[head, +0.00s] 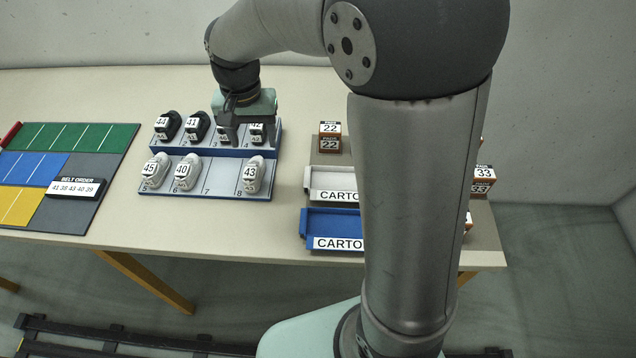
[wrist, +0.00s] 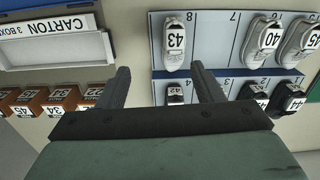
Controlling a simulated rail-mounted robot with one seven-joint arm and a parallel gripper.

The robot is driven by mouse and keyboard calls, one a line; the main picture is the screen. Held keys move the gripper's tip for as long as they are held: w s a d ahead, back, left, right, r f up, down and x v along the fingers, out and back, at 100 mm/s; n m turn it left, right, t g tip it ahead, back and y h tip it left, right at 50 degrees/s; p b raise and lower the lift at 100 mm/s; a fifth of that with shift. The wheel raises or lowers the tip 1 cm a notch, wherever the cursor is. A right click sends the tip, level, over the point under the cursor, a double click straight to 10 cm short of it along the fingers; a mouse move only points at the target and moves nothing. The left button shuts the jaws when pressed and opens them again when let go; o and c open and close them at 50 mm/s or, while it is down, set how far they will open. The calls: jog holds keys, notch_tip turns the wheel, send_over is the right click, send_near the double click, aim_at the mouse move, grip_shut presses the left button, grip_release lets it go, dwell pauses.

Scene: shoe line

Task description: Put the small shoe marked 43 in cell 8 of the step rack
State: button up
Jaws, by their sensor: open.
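The white shoe marked 43 (head: 255,175) stands in cell 8, the lower right cell of the step rack (head: 222,186). It also shows in the wrist view (wrist: 174,55) beside the printed 8. My gripper (head: 247,138) is over the right part of the rack's upper row, behind shoe 43, and hides part of the dark shoes there. In the wrist view its two fingers (wrist: 160,78) are spread apart with nothing gripped. A dark shoe (wrist: 176,92) shows between them; its height relative to the fingertips is hard to tell.
White shoes 45 (head: 156,171) and 40 (head: 187,173) stand in cells 5 and 6; cell 7 (head: 220,176) is empty. Dark shoes 44 (head: 167,125) and 41 (head: 198,125) fill the upper left. Carton trays (head: 318,222) and small boxes lie right; a coloured board (head: 85,210) lies left.

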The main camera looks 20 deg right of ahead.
jog(key=s+d+n, duration=0.2)
jog(key=s+d, duration=0.3)
jog(key=s, duration=0.5)
jog(key=s+d+n, duration=0.1)
jog(key=s+d, duration=0.5)
jog(key=s, duration=0.4)
jog(key=shift+f+n, duration=0.4)
jog(key=shift+d, duration=0.1)
